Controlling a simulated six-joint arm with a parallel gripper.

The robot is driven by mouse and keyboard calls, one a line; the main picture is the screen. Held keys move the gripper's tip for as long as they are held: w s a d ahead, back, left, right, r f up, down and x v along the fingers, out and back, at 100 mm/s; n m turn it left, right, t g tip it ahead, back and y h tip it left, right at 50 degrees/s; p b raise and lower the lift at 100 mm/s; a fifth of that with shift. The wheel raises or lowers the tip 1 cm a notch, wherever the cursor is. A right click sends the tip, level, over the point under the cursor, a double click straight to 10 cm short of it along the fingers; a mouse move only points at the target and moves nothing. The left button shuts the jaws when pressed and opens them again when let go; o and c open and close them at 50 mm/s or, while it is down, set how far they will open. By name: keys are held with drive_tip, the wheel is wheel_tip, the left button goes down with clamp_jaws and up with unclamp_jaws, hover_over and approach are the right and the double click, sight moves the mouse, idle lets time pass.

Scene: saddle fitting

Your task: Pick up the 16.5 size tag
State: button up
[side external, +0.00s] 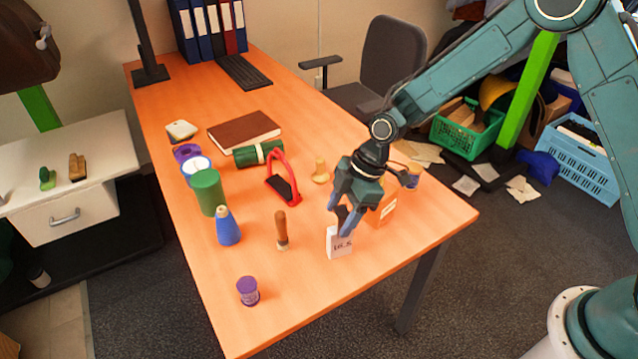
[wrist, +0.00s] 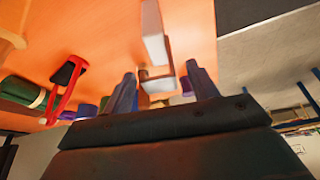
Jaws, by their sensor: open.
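The white size tag (side external: 338,244) stands upright near the front right edge of the orange table; its dark print is partly readable, ending in ".5". My gripper (side external: 341,221) is just above and behind the tag, pointing down, with its fingers apart. In the wrist view a long white block (wrist: 153,32), apparently the tag, lies just beyond my open fingertips (wrist: 161,72). Nothing shows between the fingers as held. I cannot tell whether a fingertip touches the tag.
An orange box (side external: 381,212) stands close behind my gripper, partly hidden. A red-framed tool (side external: 283,180) is farther back. The front table surface (side external: 300,300) is clear.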

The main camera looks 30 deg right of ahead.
drive_tip(key=shift+c, duration=0.5)
clamp_jaws()
drive_tip(key=shift+r, duration=0.2)
wheel_tip(320, 180, up, 20)
drive_tip(key=shift+f, duration=0.15)
idle(0.6)
